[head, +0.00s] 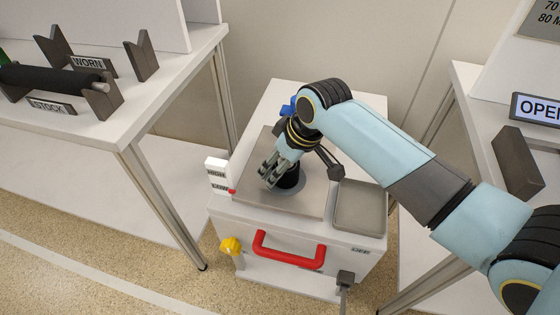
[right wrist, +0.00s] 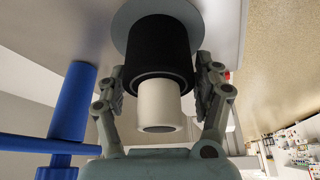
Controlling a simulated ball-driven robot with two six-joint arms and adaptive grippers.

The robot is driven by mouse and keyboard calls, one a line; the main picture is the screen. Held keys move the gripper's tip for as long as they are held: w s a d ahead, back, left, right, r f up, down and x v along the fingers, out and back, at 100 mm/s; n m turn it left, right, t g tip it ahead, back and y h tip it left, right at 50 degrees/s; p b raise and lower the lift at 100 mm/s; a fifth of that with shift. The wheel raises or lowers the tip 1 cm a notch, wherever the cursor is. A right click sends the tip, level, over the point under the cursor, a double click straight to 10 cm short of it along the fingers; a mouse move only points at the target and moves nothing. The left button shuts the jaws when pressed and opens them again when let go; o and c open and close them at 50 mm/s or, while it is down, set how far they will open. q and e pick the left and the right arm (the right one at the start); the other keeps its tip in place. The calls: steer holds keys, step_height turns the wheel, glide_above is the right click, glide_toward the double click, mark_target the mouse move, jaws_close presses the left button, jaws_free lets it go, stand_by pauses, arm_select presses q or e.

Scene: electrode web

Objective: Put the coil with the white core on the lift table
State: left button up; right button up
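The coil (right wrist: 158,48) is a black roll with a white core (right wrist: 158,108) sticking out toward my right wrist camera. In the head view its black lower part (head: 291,177) shows under my right gripper, upright over a grey disc (head: 303,204) on the lift table's plate (head: 247,195). My right gripper (head: 276,178) points down at it. In the right wrist view its two fingers (right wrist: 160,80) are on either side of the black roll, very close to it; whether they touch is unclear. My left gripper is out of view.
The lift table's cabinet has a red handle (head: 290,251), a yellow knob (head: 231,246) and a HIGH/LOW marker (head: 216,175). A blue post (right wrist: 73,105) stands close beside my right gripper.

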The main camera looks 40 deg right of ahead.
steer(key=shift+o, duration=0.7)
steer(key=shift+r, duration=0.3)
steer(key=p+v, duration=0.2)
steer(key=v, duration=0.9)
steer(key=shift+s+r+p, duration=0.25)
steer(key=shift+p, duration=0.15)
